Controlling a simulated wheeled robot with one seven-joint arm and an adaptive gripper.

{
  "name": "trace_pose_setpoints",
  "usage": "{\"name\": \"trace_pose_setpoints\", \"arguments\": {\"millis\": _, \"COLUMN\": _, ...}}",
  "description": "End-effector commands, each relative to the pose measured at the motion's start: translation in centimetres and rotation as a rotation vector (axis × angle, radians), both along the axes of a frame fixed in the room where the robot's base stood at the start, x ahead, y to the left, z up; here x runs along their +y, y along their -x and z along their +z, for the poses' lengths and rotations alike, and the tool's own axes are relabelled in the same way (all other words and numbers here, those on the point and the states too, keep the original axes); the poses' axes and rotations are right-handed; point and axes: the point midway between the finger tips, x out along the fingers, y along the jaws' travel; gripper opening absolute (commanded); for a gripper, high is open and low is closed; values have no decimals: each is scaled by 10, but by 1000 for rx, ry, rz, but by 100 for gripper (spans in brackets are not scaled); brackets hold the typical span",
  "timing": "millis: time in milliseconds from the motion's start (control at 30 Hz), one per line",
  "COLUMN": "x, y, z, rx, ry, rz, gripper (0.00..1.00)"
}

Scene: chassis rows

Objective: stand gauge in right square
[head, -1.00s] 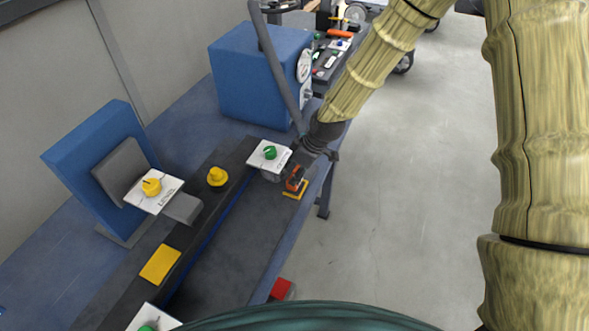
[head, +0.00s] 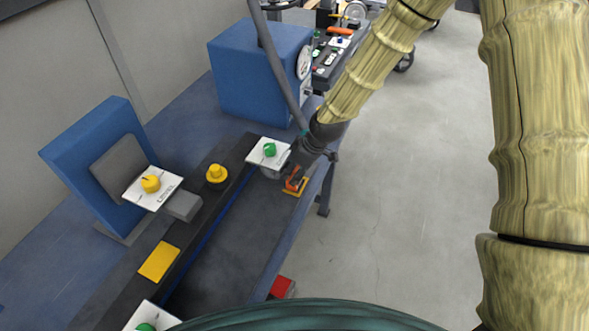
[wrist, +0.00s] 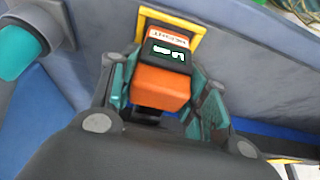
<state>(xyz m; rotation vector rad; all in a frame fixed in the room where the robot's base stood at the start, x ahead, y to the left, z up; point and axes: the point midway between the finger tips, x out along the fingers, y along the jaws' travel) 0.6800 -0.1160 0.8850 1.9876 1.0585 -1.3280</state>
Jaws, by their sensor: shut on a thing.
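The gauge is an orange block with a dark face and a white label with an orange edge; in the wrist view the gauge (wrist: 163,85) sits between my teal fingers. My gripper (wrist: 164,100) is shut on it from both sides. The yellow square (wrist: 196,38) is a flat outlined frame, showing behind the gauge's far end. In the head view the gauge (head: 292,183) is partly hidden by my gripper (head: 300,174), over the yellow square (head: 293,192) on the dark bench strip. I cannot tell whether the gauge's base touches the surface.
A white card with a green knob (head: 269,151) stands just left of my gripper. A yellow knob (head: 216,174), a yellow plate (head: 158,263) and a blue stand (head: 98,165) are further left. A blue box with a dial (head: 258,75) stands behind. The bench edge is close on the right.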

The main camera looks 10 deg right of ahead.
Motion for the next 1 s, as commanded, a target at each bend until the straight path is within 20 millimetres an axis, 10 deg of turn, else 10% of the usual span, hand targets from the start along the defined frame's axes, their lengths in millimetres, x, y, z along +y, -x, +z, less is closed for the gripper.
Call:
{"name": "trace_pose_setpoints", "arguments": {"millis": 600, "x": 0, "y": 0, "z": -2, "rx": 2, "ry": 0, "rz": -1, "gripper": 16}}
{"name": "trace_pose_setpoints", "arguments": {"millis": 633, "x": 0, "y": 0, "z": -2, "rx": 2, "ry": 0, "rz": -1, "gripper": 48}}
{"name": "trace_pose_setpoints", "arguments": {"millis": 767, "x": 0, "y": 0, "z": -2, "rx": 1, "ry": 0, "rz": 0, "gripper": 71}}
{"name": "trace_pose_setpoints", "arguments": {"millis": 1000, "x": 0, "y": 0, "z": -2, "rx": 0, "ry": 0, "rz": 0, "gripper": 71}}
